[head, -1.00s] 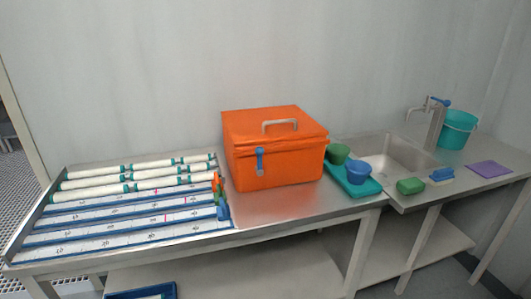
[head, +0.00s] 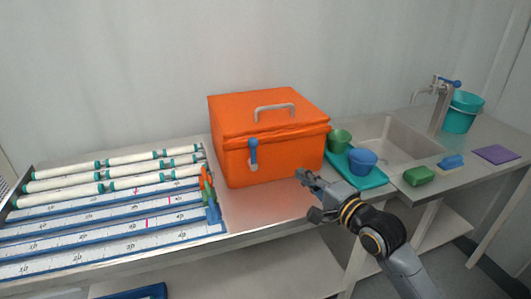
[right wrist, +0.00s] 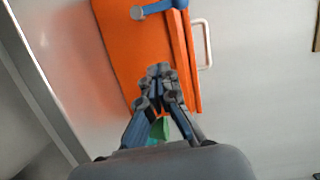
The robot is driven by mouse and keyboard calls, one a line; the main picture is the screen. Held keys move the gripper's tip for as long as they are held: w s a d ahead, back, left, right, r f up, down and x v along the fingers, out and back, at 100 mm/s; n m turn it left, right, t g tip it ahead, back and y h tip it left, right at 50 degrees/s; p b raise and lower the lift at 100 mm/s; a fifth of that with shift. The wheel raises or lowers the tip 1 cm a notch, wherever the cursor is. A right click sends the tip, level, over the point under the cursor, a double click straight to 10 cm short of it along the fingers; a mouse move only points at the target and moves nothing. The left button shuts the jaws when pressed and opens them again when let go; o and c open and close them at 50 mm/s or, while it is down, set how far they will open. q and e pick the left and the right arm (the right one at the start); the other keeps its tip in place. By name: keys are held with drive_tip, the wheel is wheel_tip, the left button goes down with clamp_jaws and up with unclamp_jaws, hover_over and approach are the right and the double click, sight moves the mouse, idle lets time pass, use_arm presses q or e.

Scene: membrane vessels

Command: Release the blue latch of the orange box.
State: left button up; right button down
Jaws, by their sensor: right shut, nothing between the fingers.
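The orange box (head: 285,158) stands on the steel table with its lid down and a grey handle (head: 274,111) on top. The blue latch (head: 253,155) hangs upright on its front face, across the lid seam. My right gripper (head: 304,176) is shut and empty, in front of the box's right part and to the right of the latch, apart from it. In the right wrist view the closed fingers (right wrist: 160,80) point toward the orange box (right wrist: 128,50), and the blue latch (right wrist: 160,8) shows at the top edge. My left gripper is not in view.
Ruled trays with white tubes (head: 140,183) lie on the left. A sink (head: 385,140) is at the right.

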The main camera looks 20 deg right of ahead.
sight(253, 154)
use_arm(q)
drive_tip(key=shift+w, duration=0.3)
use_arm(e)
drive_tip(key=shift+w+d+r+t, duration=0.1)
drive_tip(key=shift+r+t, duration=0.2)
drive_tip(key=shift+r, duration=0.65)
drive_tip(key=p+x, duration=0.1)
drive_tip(key=x, duration=0.9)
drive_tip(key=shift+w+a, duration=0.25)
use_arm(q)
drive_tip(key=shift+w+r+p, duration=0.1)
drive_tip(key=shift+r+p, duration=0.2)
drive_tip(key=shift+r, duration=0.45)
use_arm(e)
drive_tip(key=shift+s+a+f, duration=0.1)
drive_tip(key=shift+s+a, duration=0.05)
drive_tip(key=shift+a, duration=0.75)
drive_tip(key=shift+s+a, duration=0.15)
drive_tip(key=shift+a, duration=0.75)
